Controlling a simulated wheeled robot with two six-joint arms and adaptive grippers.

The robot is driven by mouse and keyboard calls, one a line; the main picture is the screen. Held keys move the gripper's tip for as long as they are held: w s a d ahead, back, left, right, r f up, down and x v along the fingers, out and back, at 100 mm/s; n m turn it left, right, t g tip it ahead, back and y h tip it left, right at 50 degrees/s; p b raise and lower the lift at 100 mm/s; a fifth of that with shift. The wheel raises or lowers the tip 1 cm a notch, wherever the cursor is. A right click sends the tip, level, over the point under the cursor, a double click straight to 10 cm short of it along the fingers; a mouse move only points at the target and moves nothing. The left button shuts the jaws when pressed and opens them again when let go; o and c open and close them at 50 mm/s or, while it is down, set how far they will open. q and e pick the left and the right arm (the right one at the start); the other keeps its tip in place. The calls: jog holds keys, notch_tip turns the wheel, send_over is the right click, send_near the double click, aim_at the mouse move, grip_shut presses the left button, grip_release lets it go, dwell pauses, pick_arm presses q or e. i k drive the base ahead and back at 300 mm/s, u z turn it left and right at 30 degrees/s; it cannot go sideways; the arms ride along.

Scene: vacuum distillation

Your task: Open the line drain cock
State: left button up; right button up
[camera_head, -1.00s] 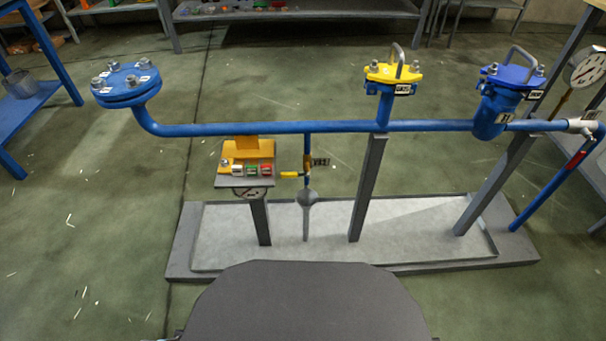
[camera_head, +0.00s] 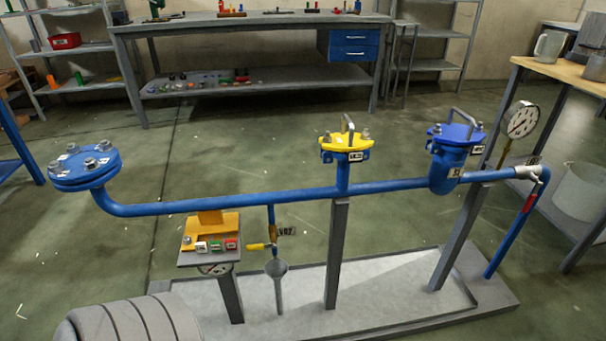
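The line drain cock (camera_head: 273,235) is a small brass valve on a thin blue pipe dropping from the main blue pipe (camera_head: 230,201). Its yellow lever (camera_head: 257,246) points left, roughly crosswise to the drop pipe. A small dark label (camera_head: 287,231) sits to the right of the cock; its text is too small to read surely. A grey funnel (camera_head: 276,268) on a thin stem stands under the drop pipe's outlet. Neither gripper is in view, and nothing touches the lever.
Grey posts (camera_head: 337,255) support the pipe, with yellow (camera_head: 346,143) and blue flanged caps above. A dial gauge (camera_head: 520,121) stands at right. A grey tray (camera_head: 390,290) lies below.

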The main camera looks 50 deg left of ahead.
aim_at(249, 247)
jog(key=z, duration=0.05)
jog(key=i, duration=1.2)
jog(key=u, duration=1.9)
